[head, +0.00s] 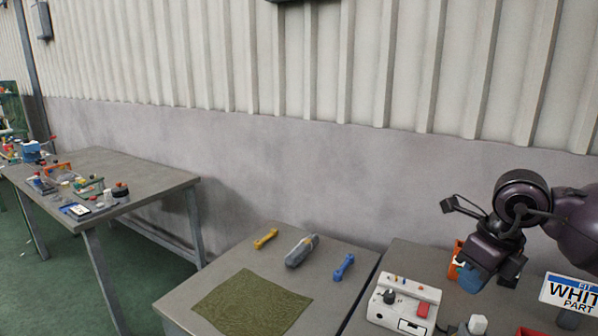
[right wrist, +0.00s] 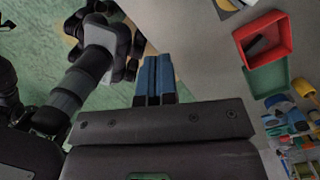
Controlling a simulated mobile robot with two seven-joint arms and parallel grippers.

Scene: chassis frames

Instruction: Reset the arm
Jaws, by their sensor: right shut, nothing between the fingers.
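My right arm comes in from the right in the head view. Its right gripper (head: 470,278) has blue fingertips and hangs over the back of the right-hand table, beyond the white device. The right wrist view shows the two blue fingers (right wrist: 154,78) side by side and closed, with nothing between them. My left gripper does not show in the head view.
A white device (head: 402,306) with a red switch and a WHITE PART sign (head: 569,293) are on the right table. The middle table holds a green mat (head: 252,301), a grey tool (head: 301,251), a yellow wrench (head: 266,239) and a blue wrench (head: 343,267). Red bin (right wrist: 265,38).

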